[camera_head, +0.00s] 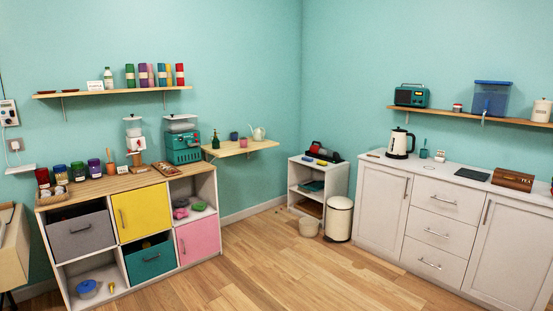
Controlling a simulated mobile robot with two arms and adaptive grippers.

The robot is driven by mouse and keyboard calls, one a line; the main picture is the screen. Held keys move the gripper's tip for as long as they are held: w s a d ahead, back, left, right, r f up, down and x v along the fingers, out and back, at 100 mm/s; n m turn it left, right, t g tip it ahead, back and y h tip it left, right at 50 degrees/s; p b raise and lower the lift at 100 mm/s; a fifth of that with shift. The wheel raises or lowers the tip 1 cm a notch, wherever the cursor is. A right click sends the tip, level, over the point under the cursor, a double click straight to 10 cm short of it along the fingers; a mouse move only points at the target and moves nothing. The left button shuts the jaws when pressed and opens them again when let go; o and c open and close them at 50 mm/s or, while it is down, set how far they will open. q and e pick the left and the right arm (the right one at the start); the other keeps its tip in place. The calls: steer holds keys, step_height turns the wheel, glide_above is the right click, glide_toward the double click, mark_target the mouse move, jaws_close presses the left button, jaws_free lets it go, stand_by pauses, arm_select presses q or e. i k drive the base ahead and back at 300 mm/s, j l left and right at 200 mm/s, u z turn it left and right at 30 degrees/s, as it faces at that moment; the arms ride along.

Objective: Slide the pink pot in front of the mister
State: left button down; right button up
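The small pink pot (243,142) stands on the light wooden wall shelf (262,146) near the room's corner. The mister (215,140), a dark green bottle with a spray top, stands at the left end of the same shelf. A purple pot (233,136) is between them, slightly behind the pink pot. The pink pot is to the right of the mister, apart from it. Neither of my grippers is in view.
A pale watering can (258,133) stands right of the pots. Left of the shelf is a cubby unit (137,181) with a teal machine (183,147) on top. A low white shelf unit (319,183) and a cream bin (339,220) stand to the right. The wooden floor in front is open.

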mark_target(243, 141)
steer(key=i, duration=2.05)
steer(key=i+l+u, duration=0.1)
steer(key=i, duration=0.95)
steer(key=i+l, duration=0.1)
steer(key=i, duration=0.95)
steer(key=i+l, duration=0.1)
steer(key=i, duration=0.95)
steer(key=j+u, duration=0.05)
